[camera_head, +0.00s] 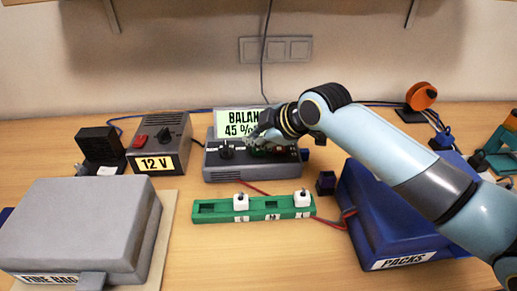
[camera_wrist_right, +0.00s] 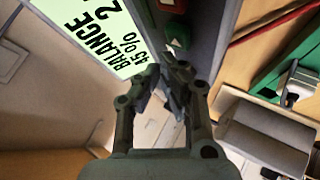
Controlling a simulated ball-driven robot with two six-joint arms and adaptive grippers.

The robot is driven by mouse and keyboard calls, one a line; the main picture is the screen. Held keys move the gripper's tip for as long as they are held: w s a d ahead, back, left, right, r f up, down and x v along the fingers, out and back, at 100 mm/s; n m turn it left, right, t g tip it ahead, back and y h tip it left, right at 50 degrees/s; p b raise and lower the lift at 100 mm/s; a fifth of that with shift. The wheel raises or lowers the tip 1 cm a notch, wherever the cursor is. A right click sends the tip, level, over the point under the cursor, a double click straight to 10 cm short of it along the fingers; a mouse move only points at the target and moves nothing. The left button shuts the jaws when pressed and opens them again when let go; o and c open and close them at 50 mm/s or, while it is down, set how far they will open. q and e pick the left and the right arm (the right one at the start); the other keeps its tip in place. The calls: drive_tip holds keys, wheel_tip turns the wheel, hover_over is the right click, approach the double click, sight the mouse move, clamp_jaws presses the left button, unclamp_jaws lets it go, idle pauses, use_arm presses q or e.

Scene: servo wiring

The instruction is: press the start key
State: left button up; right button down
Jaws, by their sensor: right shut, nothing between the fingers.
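The grey charger (camera_head: 222,172) stands at the back middle of the table. Its lit green screen reads BALANCE 45% in the head view (camera_head: 238,121) and also shows in the wrist view (camera_wrist_right: 98,38). In the wrist view a green key with a light triangle (camera_wrist_right: 179,34) sits on the charger's panel, below a red key (camera_wrist_right: 173,5). My right gripper (camera_head: 259,138) is over the charger's panel, shut and empty. In the wrist view its fingertips (camera_wrist_right: 171,76) point at the panel near the green key; I cannot tell whether they touch it. My left gripper is not in view.
A green rack (camera_head: 268,208) with white connectors lies in front of the charger. A 12 V supply (camera_head: 160,142) stands left, a grey FIRE BAG case (camera_head: 80,225) at front left, a blue PACKS box (camera_head: 375,232) at right under my right arm.

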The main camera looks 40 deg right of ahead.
sight(257, 151)
idle(0.7)
drive_tip(key=shift+f, duration=0.1)
drive_tip(key=shift+f, duration=0.3)
drive_tip(key=shift+f+b, duration=0.4)
drive_tip(key=shift+f, duration=0.15)
idle(0.6)
drive_tip(key=shift+r, duration=0.1)
drive_tip(key=shift+r+p, duration=0.85)
drive_tip(key=shift+p, duration=0.15)
drive_tip(key=shift+r, duration=0.1)
wheel_tip(257, 151, up, 5)
drive_tip(key=p, duration=0.5)
